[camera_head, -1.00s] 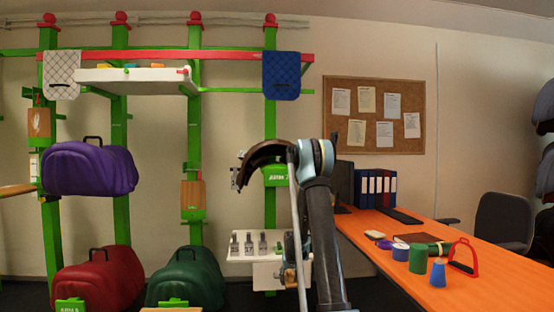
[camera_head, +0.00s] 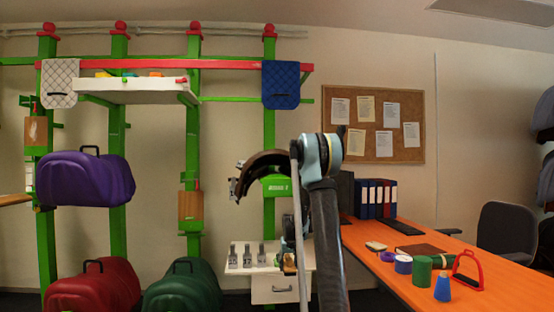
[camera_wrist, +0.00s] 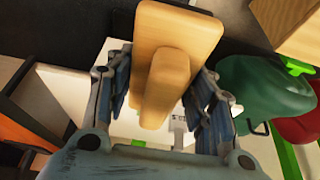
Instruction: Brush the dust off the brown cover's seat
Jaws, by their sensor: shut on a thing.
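The brown cover (camera_head: 262,161) sits on a green arm on the rightmost green post in the head view, partly hidden by my arm. I cannot make out dust on its seat. My gripper (camera_wrist: 162,86) is shut on a pale wooden brush (camera_wrist: 178,38) in the wrist view. The brush's wooden back and raised grip face the camera, and its bristles are hidden. In the head view the brush (camera_head: 289,263) shows small and partly hidden beside my arm, at the white tool shelf, well below the brown cover.
The white shelf (camera_head: 241,272) holds several grey tools. Purple (camera_head: 82,180), red (camera_head: 98,291) and green (camera_head: 182,289) covers stand to the left. The orange desk (camera_head: 420,291) at right carries tape rolls, a red stirrup and other small things.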

